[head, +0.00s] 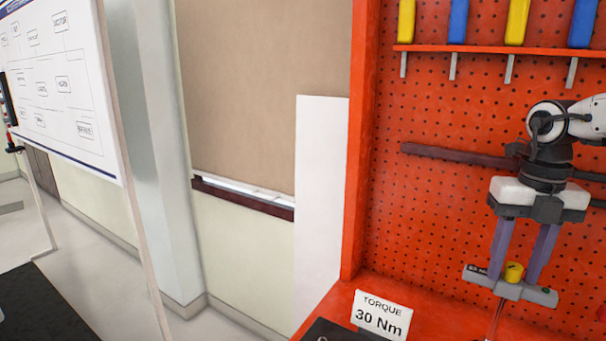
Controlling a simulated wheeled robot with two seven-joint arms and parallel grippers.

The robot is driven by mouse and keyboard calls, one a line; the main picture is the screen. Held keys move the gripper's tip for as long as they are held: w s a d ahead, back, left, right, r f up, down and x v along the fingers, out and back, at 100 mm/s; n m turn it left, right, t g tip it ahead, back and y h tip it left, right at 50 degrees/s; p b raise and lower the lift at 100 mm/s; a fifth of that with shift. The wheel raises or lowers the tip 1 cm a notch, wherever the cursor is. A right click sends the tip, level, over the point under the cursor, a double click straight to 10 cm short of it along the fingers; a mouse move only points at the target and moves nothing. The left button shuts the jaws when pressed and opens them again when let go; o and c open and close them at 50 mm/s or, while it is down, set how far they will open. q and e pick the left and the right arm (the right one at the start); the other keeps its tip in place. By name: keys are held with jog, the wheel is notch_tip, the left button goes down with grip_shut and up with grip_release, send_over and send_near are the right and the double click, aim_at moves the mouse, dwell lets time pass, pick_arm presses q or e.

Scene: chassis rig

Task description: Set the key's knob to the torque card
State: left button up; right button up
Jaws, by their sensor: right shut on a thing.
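The torque card (382,315) is white, stands at the bottom centre-right on the orange bench and reads "TORQUE 30 Nm". My right gripper (515,265) points down in front of the pegboard at the right. It is shut on the key (543,296), a grey crosswise handle with dark marks at its left end. The key's yellow knob (513,272) shows between the two fingers. A thin shaft runs down from the handle and leaves the bottom of the picture. The knob's setting is too small to read. My left gripper is not in view.
The orange pegboard (440,230) stands behind the gripper, with a dark rail (450,155) across it. A shelf (500,50) above holds yellow and blue items. A black object (340,331) lies left of the card. A whiteboard (60,90) stands far left.

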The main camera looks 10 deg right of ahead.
jog(key=shift+w+m+b, duration=0.1)
jog(key=shift+m+b, duration=0.25)
jog(key=shift+m, duration=0.75)
jog(key=shift+c, duration=1)
jog(key=m, duration=0.3)
jog(key=shift+b, duration=0.4)
jog(key=shift+o, duration=0.7)
jog(key=m, duration=0.3)
jog(key=shift+o, duration=1.1)
